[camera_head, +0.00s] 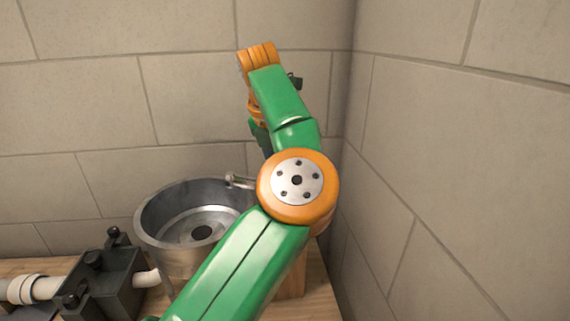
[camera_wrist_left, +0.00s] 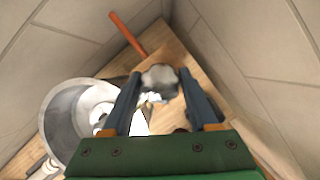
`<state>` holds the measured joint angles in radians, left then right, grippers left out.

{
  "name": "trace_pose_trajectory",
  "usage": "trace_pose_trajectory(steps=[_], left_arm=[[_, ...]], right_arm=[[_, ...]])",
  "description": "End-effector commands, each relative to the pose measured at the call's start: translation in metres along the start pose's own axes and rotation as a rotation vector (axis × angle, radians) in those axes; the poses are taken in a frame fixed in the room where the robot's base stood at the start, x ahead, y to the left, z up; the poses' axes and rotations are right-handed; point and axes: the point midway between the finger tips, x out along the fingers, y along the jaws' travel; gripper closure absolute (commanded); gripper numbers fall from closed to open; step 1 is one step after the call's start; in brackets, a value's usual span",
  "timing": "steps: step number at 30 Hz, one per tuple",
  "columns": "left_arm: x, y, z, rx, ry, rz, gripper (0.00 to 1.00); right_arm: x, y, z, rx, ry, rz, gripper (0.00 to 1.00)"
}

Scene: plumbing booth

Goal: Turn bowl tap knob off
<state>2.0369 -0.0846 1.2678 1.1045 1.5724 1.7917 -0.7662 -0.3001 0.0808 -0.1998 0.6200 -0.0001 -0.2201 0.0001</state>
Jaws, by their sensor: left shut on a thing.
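The grey, lobed tap knob (camera_wrist_left: 160,82) is between my left gripper's fingers (camera_wrist_left: 160,73) in the left wrist view. The dark blue fingers are closed on its two sides. In the head view my green and orange left arm covers the knob and the fingers. The metal bowl (camera_head: 152,232) stands to the left of my arm, with a short metal spout (camera_head: 238,181) at its rim. The bowl also shows at the left of the wrist view (camera_wrist_left: 55,118). Any water flow is not clear. My right gripper is not in view.
A black vise-like fixture (camera_head: 115,272) with a white pipe (camera_head: 35,289) is left of the bowl. An orange-red rod (camera_wrist_left: 127,33) lies near the wooden surface (camera_wrist_left: 178,50). Block walls (camera_head: 440,150) meet in a corner close behind and to the right of my arm.

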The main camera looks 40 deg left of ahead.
Motion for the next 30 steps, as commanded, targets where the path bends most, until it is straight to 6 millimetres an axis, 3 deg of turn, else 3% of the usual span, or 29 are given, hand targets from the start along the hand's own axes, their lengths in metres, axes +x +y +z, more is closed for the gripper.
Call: trace_pose_trajectory(steps=[9,10,13,23,30], left_arm=[[0.000,0.000,0.000,0.004,-0.001,-0.001,0.96],[0.000,0.000,0.000,0.004,-0.001,-0.001,0.38],[0.000,0.000,0.000,0.003,-0.001,-0.001,0.11],[-0.005,0.000,0.001,0.003,-0.002,-0.002,0.10],[-0.055,0.000,0.001,0.004,-0.003,-0.001,0.10]], right_arm=[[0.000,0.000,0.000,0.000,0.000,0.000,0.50],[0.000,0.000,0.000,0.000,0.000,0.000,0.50],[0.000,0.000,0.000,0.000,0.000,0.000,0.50],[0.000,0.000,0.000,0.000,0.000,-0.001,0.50],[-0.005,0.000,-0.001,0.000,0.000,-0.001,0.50]])
